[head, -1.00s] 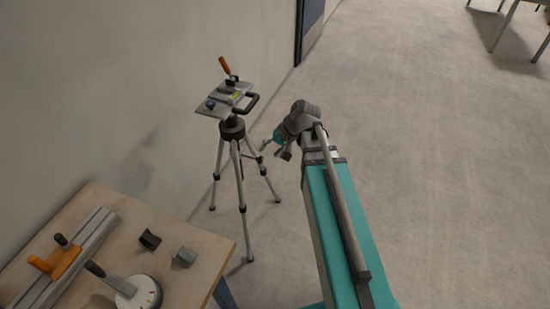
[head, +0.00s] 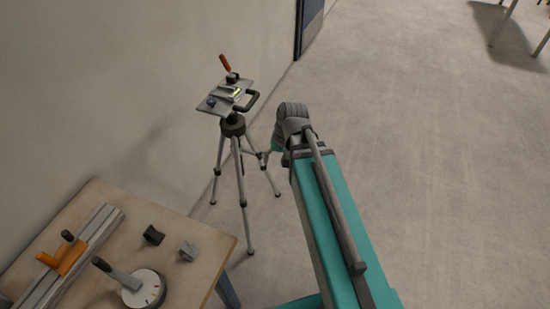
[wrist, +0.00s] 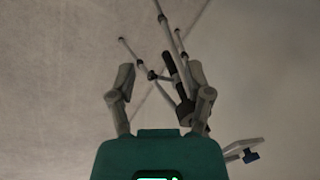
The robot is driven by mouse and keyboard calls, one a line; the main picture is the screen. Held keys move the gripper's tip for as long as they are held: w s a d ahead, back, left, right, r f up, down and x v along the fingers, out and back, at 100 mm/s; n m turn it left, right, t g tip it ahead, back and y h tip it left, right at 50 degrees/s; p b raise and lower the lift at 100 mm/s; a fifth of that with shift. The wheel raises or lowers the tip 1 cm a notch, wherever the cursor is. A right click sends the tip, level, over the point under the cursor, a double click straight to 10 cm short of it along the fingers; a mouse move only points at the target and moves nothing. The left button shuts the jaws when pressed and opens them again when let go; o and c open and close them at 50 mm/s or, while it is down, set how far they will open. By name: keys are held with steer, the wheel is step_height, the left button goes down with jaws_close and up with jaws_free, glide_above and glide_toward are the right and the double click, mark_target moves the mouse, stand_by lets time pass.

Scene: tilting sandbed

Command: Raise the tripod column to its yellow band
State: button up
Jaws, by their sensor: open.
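The tripod (head: 233,126) stands on the floor by the wall, its silver legs spread. It carries a grey tilted plate (head: 212,106) with an orange-tipped handle, a blue knob, a yellow-green strip and a dark loop handle. No yellow band on the column can be made out. My gripper (wrist: 160,68) is open in the wrist view, with tripod legs (wrist: 163,28) showing beyond it. A dark rod-like part (wrist: 171,66) shows between the fingers, nearer the right one; contact cannot be told. In the head view my gripper is largely hidden by my wrist, right of the tripod.
The wall is close behind the tripod.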

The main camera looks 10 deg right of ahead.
steer(key=s+h, duration=0.2)
steer(key=s+d+n, duration=0.1)
steer(key=s, duration=0.1)
steer(key=shift+f+g+h, duration=0.3)
steer(key=shift+g+h, duration=0.1)
steer(key=shift+c, duration=0.6)
steer(key=shift+d, duration=0.15)
